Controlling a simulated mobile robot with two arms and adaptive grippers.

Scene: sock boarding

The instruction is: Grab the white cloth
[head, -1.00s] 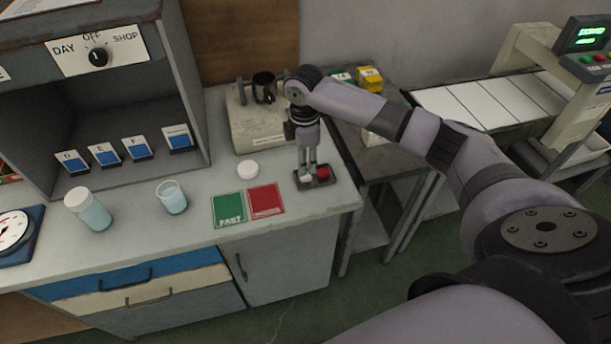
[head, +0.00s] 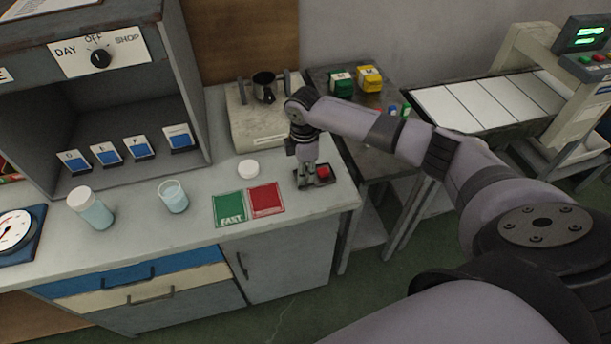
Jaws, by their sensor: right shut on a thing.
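I cannot make out a white cloth in the head view. My right gripper (head: 306,180) points down at the counter's right end. Its fingers are shut at the left part of a small dark box with a red button (head: 323,172); the exact contact is too small to see. A round white lid-like disc (head: 248,168) lies on the counter to the left of the gripper, apart from it. My left gripper is not in view.
Green (head: 228,209) and red (head: 266,199) cards lie in front of the disc. A glass (head: 173,197) and a capped jar (head: 91,208) stand further left. A beige device (head: 256,128) with a dark mug (head: 264,88) stands behind. A side table (head: 372,137) holds yellow and green boxes.

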